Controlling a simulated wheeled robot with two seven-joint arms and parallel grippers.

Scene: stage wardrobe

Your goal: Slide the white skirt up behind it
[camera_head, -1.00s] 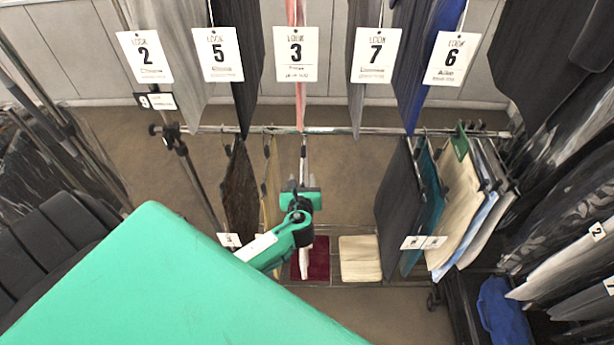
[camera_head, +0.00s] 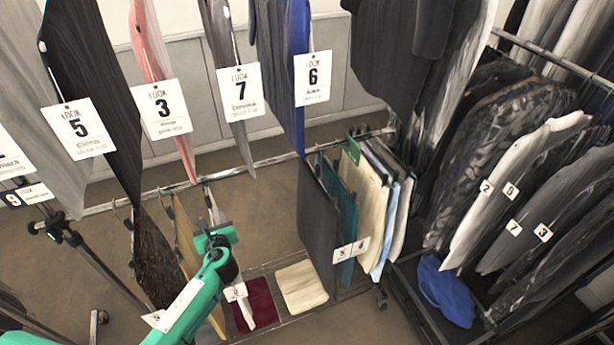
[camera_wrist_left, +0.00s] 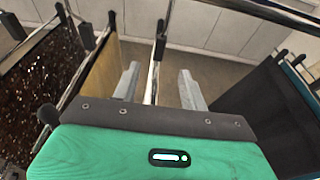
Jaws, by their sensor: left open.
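On the low rail (camera_head: 250,170), a cream skirt (camera_head: 360,185), a pale blue one (camera_head: 386,215) and a whitish one (camera_head: 402,215) hang close together at the right. I cannot tell which is the white skirt. My left gripper (camera_head: 212,217) is at the low rail, between a yellow skirt (camera_head: 186,240) and a dark grey one (camera_head: 318,225). In the left wrist view my left gripper (camera_wrist_left: 160,88) is open, with a thin metal bar with a black clip (camera_wrist_left: 160,48) between its fingers. What hangs below it is mostly hidden. My right gripper is out of view.
A brown sequined skirt (camera_head: 157,260) hangs left of the yellow one. A teal skirt (camera_head: 348,225) is beside the dark grey one. Tagged garments hang above. A full rack (camera_head: 520,200) stands right, with blue cloth (camera_head: 445,290) below. Dark red (camera_head: 255,303) and cream (camera_head: 300,287) pieces lie low.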

